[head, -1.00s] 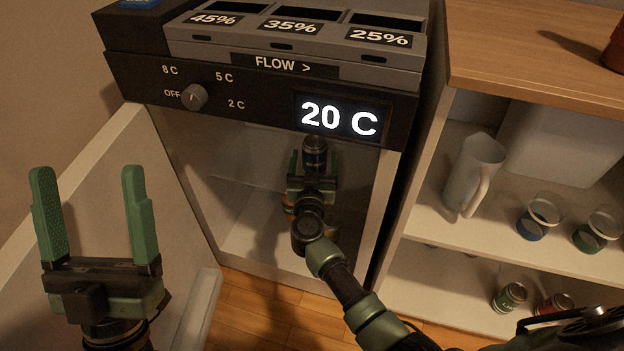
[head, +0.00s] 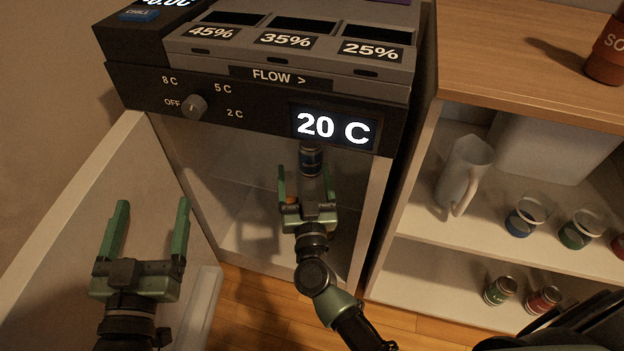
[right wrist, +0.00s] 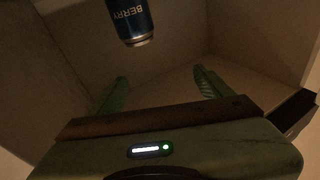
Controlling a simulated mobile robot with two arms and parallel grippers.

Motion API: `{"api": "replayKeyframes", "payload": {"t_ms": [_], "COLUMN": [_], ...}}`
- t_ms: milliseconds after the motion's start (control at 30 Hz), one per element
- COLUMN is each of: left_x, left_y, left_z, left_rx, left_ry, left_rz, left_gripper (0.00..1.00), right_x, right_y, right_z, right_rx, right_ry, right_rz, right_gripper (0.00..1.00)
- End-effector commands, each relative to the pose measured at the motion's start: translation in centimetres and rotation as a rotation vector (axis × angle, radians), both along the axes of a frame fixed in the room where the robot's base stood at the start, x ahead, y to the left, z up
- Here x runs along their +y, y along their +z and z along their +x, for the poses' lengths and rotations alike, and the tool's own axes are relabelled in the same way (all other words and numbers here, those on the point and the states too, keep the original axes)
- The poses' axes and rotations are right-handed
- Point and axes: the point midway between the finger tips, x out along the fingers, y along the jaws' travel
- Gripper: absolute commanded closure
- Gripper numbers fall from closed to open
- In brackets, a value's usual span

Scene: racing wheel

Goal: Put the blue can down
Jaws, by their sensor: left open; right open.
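My left gripper (head: 152,205) is open and empty by the open door, left of the cabinet opening.
The cabinet door (head: 75,225) stands open on the left. A shelf unit (head: 400,240) on the right holds a pitcher (head: 465,175), cups (head: 527,216) and small cans (head: 500,290). A dial (head: 193,106) and a "20 C" display (head: 333,128) sit above the opening.

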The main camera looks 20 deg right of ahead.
Motion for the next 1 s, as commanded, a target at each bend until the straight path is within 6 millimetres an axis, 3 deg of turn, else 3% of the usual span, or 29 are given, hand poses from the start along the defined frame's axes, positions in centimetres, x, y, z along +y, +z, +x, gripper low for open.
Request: {"api": "replayKeyframes", "payload": {"t_ms": [33, 100, 200, 300, 533, 1000], "left_x": [0.0, 0.0, 0.0, 0.0, 0.0, 0.0], "left_y": [0.0, 0.0, 0.0, 0.0, 0.0, 0.1], "left_z": [0.0, 0.0, 0.0, 0.0, 0.0, 0.0], "left_rx": [0.0, -0.001, -0.001, -0.002, -0.003, -0.003], "left_ry": [0.0, 0.0, 0.0, 0.0, 0.0, 0.0], "left_rz": [0.0, 0.0, 0.0, 0.0, -0.001, -0.001], "left_gripper": [0.19, 0.19, 0.19, 0.19, 0.19, 0.19], "right_x": [0.5, 1.7, 3.1, 3.3, 1.6, 1.4], "right_y": [2.8, 6.2, 9.5, 11.2, 12.9, 13.0], "right_z": [-1.4, -3.4, -6.5, -9.0, -11.9, -12.0], "right_rx": [-0.063, -0.12, -0.122, -0.066, 0.041, 0.049], "right_ry": [0.082, 0.211, 0.359, 0.433, 0.431, 0.425], "right_rz": [-0.006, -0.02, -0.051, -0.074, -0.081, -0.077], "right_gripper": [0.2, 0.2, 0.2, 0.2, 0.2, 0.2]}}
